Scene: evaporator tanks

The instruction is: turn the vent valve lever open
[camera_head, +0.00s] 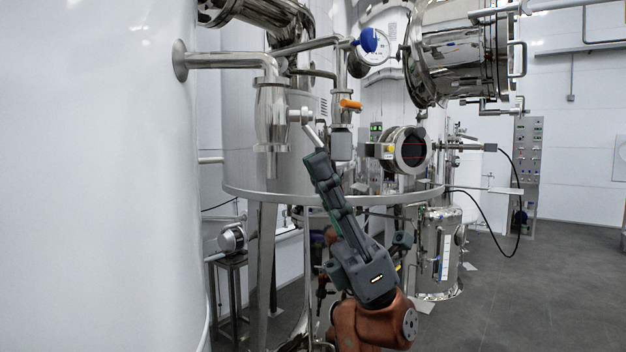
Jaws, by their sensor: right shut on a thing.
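The vent valve (271,115) is a polished steel body on a pipe that comes out of the white tank at the left. Its lever (312,134) is a thin steel bar that runs from a short stem on the valve's right side down to my gripper. My right gripper (316,157) is shut on the lower end of the lever, and its fingers hide that end. My right arm reaches up from the bottom of the view. My left gripper is not in view.
A large white tank (90,180) fills the left side. An orange handle (350,104) and a blue knob (368,40) are close to the right of the valve. A steel ring rail (260,196) runs behind my right gripper. Open grey floor (540,290) lies at the right.

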